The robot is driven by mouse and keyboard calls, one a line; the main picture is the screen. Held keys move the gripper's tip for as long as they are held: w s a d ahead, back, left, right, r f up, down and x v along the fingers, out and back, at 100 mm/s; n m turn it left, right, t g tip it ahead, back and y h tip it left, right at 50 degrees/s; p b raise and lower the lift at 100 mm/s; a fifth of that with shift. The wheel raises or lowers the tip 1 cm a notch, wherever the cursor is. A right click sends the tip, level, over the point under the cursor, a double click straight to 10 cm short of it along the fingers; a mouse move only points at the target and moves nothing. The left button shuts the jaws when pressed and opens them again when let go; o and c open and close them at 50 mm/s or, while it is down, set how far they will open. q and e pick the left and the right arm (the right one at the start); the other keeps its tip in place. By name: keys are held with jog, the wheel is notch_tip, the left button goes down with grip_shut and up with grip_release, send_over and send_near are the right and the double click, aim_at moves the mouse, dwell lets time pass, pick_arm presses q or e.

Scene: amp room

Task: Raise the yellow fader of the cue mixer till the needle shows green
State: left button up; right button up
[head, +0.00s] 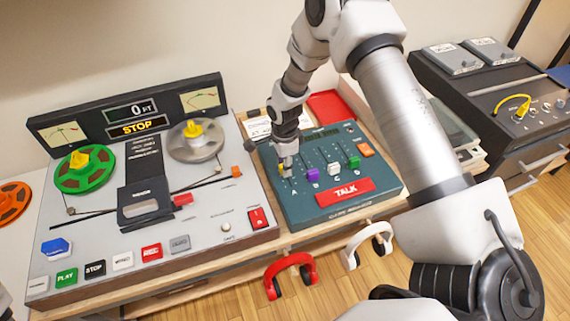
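The teal cue mixer (300,213) sits on the bench in the middle of the head view. It has a row of faders with purple (313,174), white (334,168) and green (354,162) caps. The yellow fader (284,171) is at the left end, mostly hidden by my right gripper (287,167). That gripper points down at the cap, at or just above it; contact and finger opening are too small to tell. A needle on the mixer cannot be made out. My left gripper is not in view.
A tape machine (100,228) with reels, two needle meters and coloured buttons stands left of the mixer. Red headphones (290,269) and white headphones (367,240) hang at the bench front. A red tray (331,106) lies behind the mixer. A dark console (475,85) stands right.

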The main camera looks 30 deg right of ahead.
jog(key=shift+r, duration=0.15)
notch_tip(320, 180, up, 12)
dwell(0.5)
dwell(0.3)
